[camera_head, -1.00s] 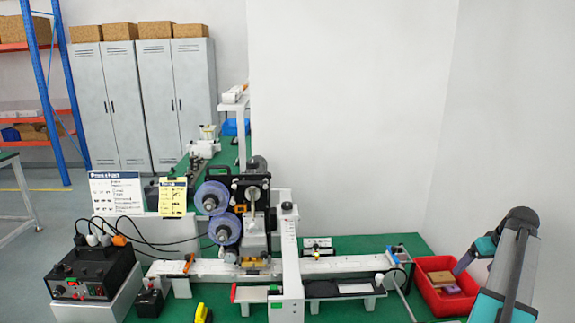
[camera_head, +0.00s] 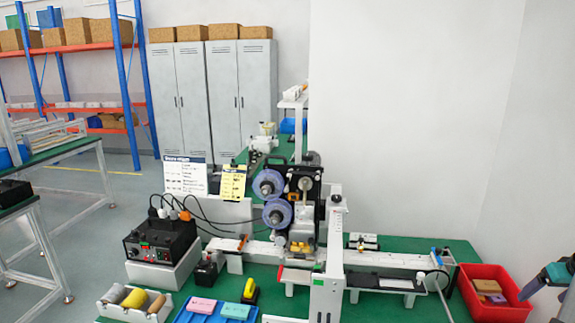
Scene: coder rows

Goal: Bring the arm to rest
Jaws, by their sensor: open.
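Part of my arm (camera_head: 556,274), with dark and teal joint covers, shows at the right edge.
The red bin holds a few small brown and purple blocks (camera_head: 490,291). A labelling machine (camera_head: 300,215) with a white rail stands mid-bench. A black power unit (camera_head: 160,238), a white tray (camera_head: 112,312) of rolls and a blue tray (camera_head: 183,317) stand left. A wall rises behind.

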